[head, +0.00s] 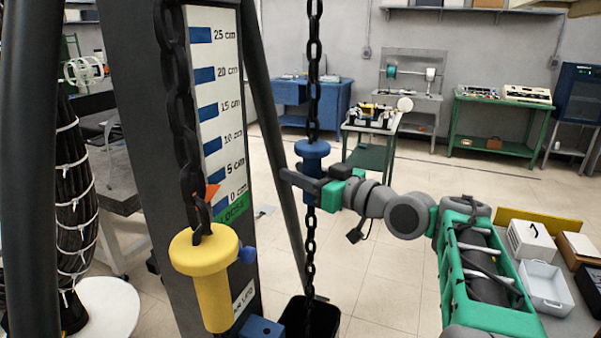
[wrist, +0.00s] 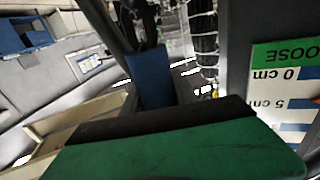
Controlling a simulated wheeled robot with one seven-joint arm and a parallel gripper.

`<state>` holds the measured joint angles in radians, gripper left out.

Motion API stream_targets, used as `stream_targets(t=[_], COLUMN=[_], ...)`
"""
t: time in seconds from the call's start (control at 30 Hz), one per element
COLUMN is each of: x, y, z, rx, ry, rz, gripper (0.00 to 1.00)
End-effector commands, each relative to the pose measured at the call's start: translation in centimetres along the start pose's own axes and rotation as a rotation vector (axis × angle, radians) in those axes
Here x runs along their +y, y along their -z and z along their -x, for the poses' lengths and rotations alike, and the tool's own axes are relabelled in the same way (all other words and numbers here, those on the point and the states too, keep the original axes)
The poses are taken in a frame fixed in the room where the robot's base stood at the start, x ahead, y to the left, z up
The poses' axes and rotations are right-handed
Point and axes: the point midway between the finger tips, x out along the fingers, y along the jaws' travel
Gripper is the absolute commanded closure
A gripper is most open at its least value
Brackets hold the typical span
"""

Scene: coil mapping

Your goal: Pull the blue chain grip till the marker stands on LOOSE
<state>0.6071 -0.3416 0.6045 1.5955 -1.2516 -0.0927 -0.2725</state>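The blue chain grip (head: 313,152) hangs on a dark chain to the right of the scale post. My gripper (head: 312,183) is around its narrower lower part, with dark fingers closed on it. In the wrist view the blue grip (wrist: 150,76) stands just beyond the dark finger pad. The orange-red marker (head: 211,191) is near the 0 cm mark, at the upper edge of the green LOOSE band (head: 231,212). The LOOSE band also shows in the wrist view (wrist: 290,55). The marker's exact tip is partly behind the near chain.
A yellow chain grip (head: 205,262) hangs on the nearer chain (head: 180,105), left of the blue one. A black bin (head: 318,316) stands under the blue grip's chain. Dark legs flank the scale post (head: 140,90). Floor to the right is open as far as the benches.

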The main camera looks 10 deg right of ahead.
Motion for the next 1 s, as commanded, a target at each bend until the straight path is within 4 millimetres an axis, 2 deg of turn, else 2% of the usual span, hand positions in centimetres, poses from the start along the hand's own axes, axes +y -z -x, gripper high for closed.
stream_targets(t=[0.03, 0.4, 1.0], x=[0.03, 0.14, 0.2], y=[0.0, 0.0, -0.03], z=[0.03, 0.11, 0.16], rx=[0.0, 0.0, -0.001], ry=[-0.001, -0.003, -0.004], rz=[0.0, 0.0, 0.0], gripper=[0.71, 1.0, 1.0])
